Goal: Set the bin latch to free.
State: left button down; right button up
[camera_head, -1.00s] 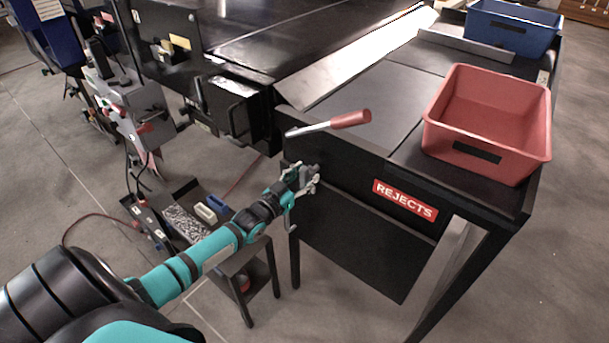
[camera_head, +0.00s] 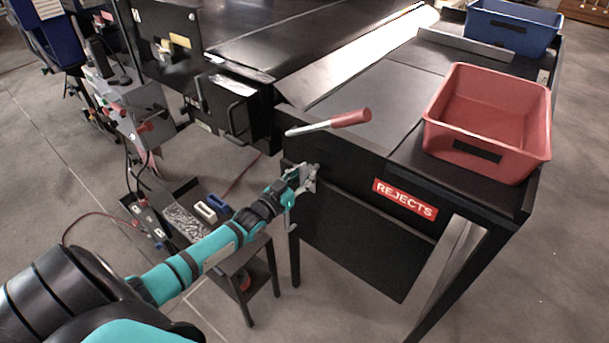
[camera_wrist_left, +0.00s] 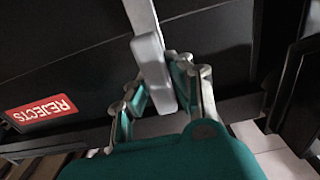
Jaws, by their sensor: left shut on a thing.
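The bin latch appears as a grey flat bar (camera_wrist_left: 152,62) in the left wrist view, on the dark front panel of the rejects table. My left gripper (camera_head: 306,180) is at the table's upper left front, under the red-handled lever. In the left wrist view, my left gripper (camera_wrist_left: 160,84) has its fingers on either side of the bar's wider end and is shut on it. In the head view the latch is mostly hidden by the gripper. My right gripper is not in view.
The red-handled lever (camera_head: 346,119) sticks out above my gripper. A REJECTS sign (camera_head: 405,198) is on the front panel to the right. A red bin (camera_head: 490,125) stands on top. A small stand (camera_head: 262,268) is below my arm.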

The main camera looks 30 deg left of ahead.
pick_arm(q)
jog(key=n+b, duration=0.1)
jog(key=n, duration=0.3)
jog(key=shift+a+f, duration=0.1)
jog(key=shift+a, duration=0.05)
jog(key=n+b, duration=0.1)
jog(key=n, duration=0.3)
jog(key=shift+a+f+n+b, duration=0.1)
jog(key=shift+f+n+b, duration=0.05)
jog(key=shift+n+b, duration=0.15)
jog(key=n+b, duration=0.2)
jog(key=n, duration=0.3)
jog(key=shift+a+f, duration=0.1)
jog(key=shift+f, duration=0.05)
jog(key=shift+n+b, duration=0.95)
jog(key=shift+n, duration=1.15)
jog(key=c, duration=1.2)
grip_release()
jog(key=shift+o, duration=0.2)
jog(key=s+a, duration=0.1)
jog(key=s, duration=1.1)
